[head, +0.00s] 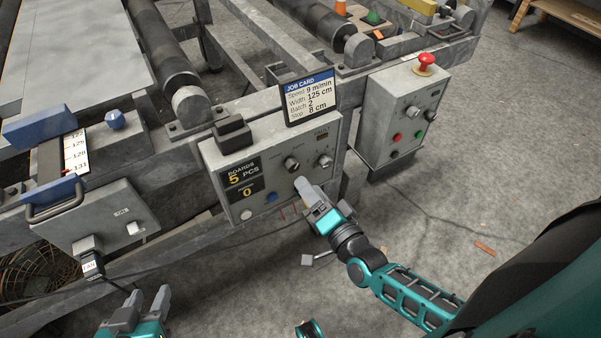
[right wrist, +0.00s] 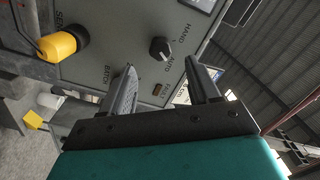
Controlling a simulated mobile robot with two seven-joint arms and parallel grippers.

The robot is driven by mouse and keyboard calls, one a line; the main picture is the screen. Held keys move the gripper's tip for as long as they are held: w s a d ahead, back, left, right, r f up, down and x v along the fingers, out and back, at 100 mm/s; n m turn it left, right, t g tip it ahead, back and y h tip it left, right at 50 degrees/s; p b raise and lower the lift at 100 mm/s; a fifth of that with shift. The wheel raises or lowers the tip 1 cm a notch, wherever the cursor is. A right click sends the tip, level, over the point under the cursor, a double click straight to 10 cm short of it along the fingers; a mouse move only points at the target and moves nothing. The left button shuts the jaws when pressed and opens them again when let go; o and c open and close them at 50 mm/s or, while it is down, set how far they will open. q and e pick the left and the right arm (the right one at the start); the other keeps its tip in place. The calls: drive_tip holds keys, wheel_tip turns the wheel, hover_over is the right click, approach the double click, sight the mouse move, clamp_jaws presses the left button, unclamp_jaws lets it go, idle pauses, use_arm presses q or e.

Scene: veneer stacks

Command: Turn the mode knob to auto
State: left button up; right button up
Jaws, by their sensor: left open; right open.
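The mode knob (head: 291,163) is the left of two dark knobs on the grey control panel (head: 245,150) in the head view. In the right wrist view the black knob (right wrist: 160,48) sits beside the words HAND and AUTO; I cannot tell surely which its pointer marks. My right gripper (head: 303,186) is open just in front of the panel, below the knob. In the right wrist view its fingers (right wrist: 163,87) are spread and the knob is beyond them, not between them. My left gripper (head: 146,300) is open and empty at lower left.
A second knob (head: 325,161) lies right of the mode knob, below the FAULT lamp (head: 322,135). A job card (head: 308,97) stands above the panel. A box with a red emergency button (head: 425,62) is to the right. A yellow plug (right wrist: 58,46) juts out near the SENSOR label.

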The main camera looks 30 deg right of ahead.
use_arm(q)
drive_tip(key=shift+a, duration=0.1)
use_arm(e)
drive_tip(key=s, duration=0.6)
drive_tip(key=shift+d, duration=0.25)
use_arm(q)
drive_tip(key=shift+r+p, duration=0.15)
drive_tip(key=shift+p, duration=0.15)
use_arm(e)
drive_tip(key=shift+a+r, duration=0.1)
use_arm(q)
drive_tip(key=shift+y, duration=0.5)
drive_tip(key=a+r+p, duration=0.1)
drive_tip(key=p, duration=0.1)
drive_tip(key=s+a+r+p, duration=0.1)
drive_tip(key=p, duration=0.2)
drive_tip(key=r+p, duration=0.2)
drive_tip(key=shift+s+a+p, duration=0.25)
drive_tip(key=shift+a+p, duration=0.15)
use_arm(e)
drive_tip(key=s+a+r+n+g, duration=0.3)
drive_tip(key=r+n+g, duration=0.2)
drive_tip(key=n, duration=0.8)
drive_tip(key=shift+s+a+g, duration=0.35)
drive_tip(key=shift+s+g, duration=0.05)
drive_tip(key=shift+g, duration=0.7)
use_arm(q)
drive_tip(key=shift+s+d, duration=0.1)
drive_tip(key=shift+d, duration=0.05)
